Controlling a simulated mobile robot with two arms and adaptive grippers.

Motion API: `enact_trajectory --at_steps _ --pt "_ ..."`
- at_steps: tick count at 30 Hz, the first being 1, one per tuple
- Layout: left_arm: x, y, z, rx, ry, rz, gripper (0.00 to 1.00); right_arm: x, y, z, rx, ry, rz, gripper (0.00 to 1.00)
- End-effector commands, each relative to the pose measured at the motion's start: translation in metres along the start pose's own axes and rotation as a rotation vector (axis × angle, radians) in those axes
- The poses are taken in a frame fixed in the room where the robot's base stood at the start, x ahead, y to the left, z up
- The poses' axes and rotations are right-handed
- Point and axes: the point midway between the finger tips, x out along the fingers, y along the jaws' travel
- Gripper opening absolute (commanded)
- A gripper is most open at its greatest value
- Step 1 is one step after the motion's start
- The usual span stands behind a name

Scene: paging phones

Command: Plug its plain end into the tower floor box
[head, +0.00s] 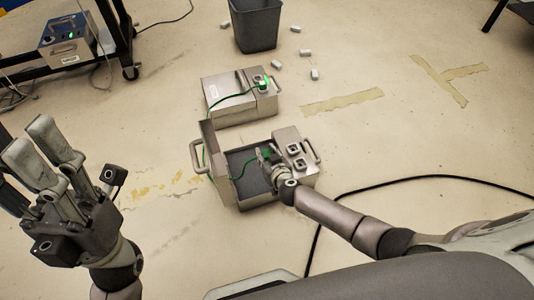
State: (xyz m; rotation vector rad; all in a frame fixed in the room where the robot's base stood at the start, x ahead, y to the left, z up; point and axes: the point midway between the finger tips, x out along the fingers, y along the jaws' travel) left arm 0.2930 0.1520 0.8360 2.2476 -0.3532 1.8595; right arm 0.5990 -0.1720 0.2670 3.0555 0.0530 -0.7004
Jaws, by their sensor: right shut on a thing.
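A metal floor box (288,134) stands open in front of me, with a dark recess and two square sockets (293,149) on its right part. A second metal floor box (228,106) stands behind it, with a glowing green plug (263,84) on its top. A green cable (240,92) runs from that plug to the left; green cable (238,177) also shows inside the front box. My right gripper (266,157) is over the recess, left of the sockets, shut on a green cable end (266,152), mostly hidden by the fingers. My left gripper (32,140) is open and empty.
A dark bin (256,25) and several small white pieces (277,65) are at the back. A cart (126,45) with a green-lit device (66,42) is at the upper left. A black cable (400,181) curves over the floor at right.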

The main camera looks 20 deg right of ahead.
Motion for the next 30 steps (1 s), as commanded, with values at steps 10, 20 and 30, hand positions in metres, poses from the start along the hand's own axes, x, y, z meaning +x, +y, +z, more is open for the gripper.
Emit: enact_trajectory --at_steps 10,20,30 --pt "0.002 0.0 -0.003 -0.003 -0.019 -0.008 0.4 -0.004 0.0 -0.008 -0.001 0.0 0.0 0.07" --pt "0.009 0.0 -0.004 -0.003 -0.019 -0.008 0.4 0.005 0.026 -0.015 -0.004 0.0 0.004 0.07" --pt "0.011 0.0 -0.004 -0.003 -0.019 -0.008 0.4 0.022 0.07 -0.021 -0.004 0.0 0.003 0.07"
